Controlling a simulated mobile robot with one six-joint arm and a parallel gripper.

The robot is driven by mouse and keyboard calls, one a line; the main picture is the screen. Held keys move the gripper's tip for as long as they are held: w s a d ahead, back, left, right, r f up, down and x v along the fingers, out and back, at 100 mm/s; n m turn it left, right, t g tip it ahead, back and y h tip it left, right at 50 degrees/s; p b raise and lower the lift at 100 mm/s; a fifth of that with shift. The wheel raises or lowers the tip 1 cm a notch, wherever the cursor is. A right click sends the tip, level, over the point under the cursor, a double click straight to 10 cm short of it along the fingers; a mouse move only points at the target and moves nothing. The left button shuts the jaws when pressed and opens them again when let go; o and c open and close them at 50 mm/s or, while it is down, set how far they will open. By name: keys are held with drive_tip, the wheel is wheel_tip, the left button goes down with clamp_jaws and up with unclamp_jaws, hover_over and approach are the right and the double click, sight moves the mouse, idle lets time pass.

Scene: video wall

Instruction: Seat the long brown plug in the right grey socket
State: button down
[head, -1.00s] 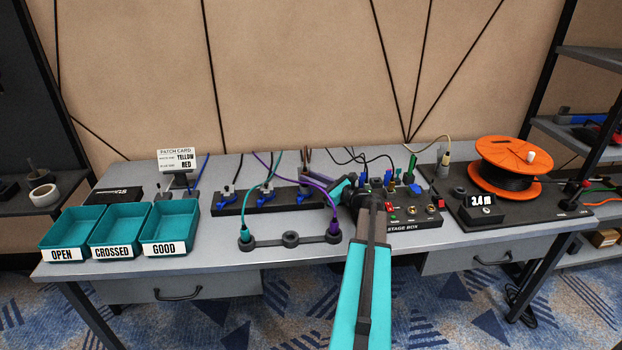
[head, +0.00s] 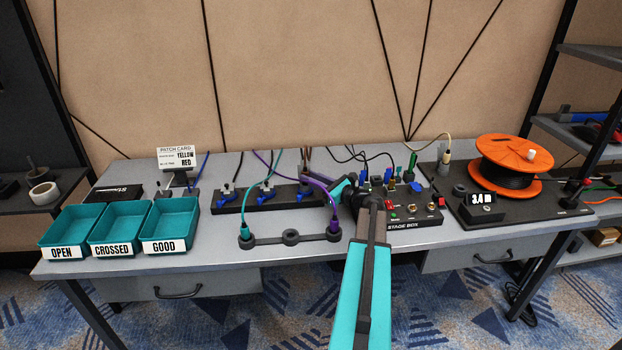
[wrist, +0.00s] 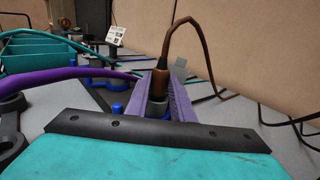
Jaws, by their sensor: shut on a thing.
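The brown plug (wrist: 158,84) stands roughly upright between the jaws of my gripper (wrist: 160,92) in the wrist view. Its brown cable arches up and over to the right. A grey socket (wrist: 157,105) with blue below it shows directly under the plug. The plug's lower end meets or enters the socket, but its depth cannot be told. In the head view my gripper (head: 328,187) reaches left over the right end of the black socket rail (head: 250,207). The right socket is mostly hidden there by cables and my gripper.
A purple cable (head: 318,187) arches close by my gripper. A grey bar (head: 268,241) with teal and purple plugs lies in front of the rail. The stage box (head: 415,218) is to the right. Teal trays (head: 118,248) stand at the left.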

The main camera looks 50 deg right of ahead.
drive_tip(key=shift+f, duration=0.25)
idle(0.3)
drive_tip(key=c, duration=1.5)
unclamp_jaws()
drive_tip(key=shift+o, duration=0.2)
drive_tip(key=s+d+b, duration=0.1)
drive_tip(key=s+b, duration=0.1)
drive_tip(key=s, duration=1.1)
drive_tip(key=shift+s, duration=0.4)
drive_tip(key=shift+d+r, duration=0.1)
drive_tip(key=shift+r, duration=0.05)
